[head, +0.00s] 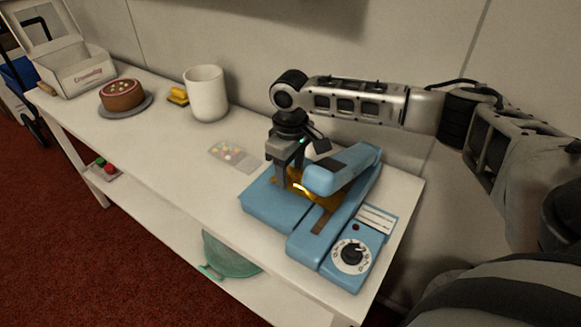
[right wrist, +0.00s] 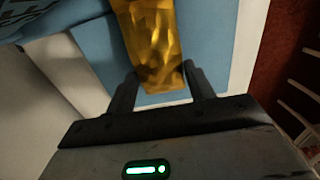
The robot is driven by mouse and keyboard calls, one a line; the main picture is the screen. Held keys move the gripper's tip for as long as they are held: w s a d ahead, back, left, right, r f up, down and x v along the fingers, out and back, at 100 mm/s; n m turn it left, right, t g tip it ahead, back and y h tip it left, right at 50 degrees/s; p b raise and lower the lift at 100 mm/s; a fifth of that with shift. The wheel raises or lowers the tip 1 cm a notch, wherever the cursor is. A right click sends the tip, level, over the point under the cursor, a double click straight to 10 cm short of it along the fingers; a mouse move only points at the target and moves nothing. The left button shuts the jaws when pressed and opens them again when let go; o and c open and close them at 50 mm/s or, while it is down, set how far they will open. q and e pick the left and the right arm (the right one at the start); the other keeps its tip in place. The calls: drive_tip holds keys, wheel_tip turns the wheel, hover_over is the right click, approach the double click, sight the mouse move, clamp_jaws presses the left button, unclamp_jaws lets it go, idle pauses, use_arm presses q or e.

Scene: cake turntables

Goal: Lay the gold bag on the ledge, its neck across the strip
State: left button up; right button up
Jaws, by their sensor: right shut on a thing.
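A blue bag sealer (head: 305,240) stands at the right end of the table. Its arm (head: 340,172) is raised over the base, and a brown strip (head: 321,220) runs along the base. The flat blue ledge (head: 268,208) is on its left side. My right gripper (head: 287,172) is over the ledge, shut on the gold bag (head: 298,188). The right wrist view shows the bag (right wrist: 150,45) reaching away from between the fingers (right wrist: 162,84), over blue surfaces. The raised arm hides part of the bag in the head view. I cannot tell whether it touches the ledge. My left gripper is not in view.
A clear packet of colored sweets (head: 232,155) lies left of the sealer. Farther left are a white cup (head: 205,94), a yellow block (head: 178,96), a chocolate cake (head: 122,94) on a grey turntable and an open white box (head: 75,68). A wall stands close behind.

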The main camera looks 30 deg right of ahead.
drive_tip(key=shift+f, duration=0.35)
drive_tip(key=shift+f+p, duration=0.25)
drive_tip(key=shift+p, duration=0.05)
drive_tip(key=o, duration=1)
drive_tip(key=shift+o, duration=0.2)
wheel_tip(320, 180, up, 13)
drive_tip(key=shift+r+b, duration=0.15)
drive_tip(key=shift+b, duration=0.2)
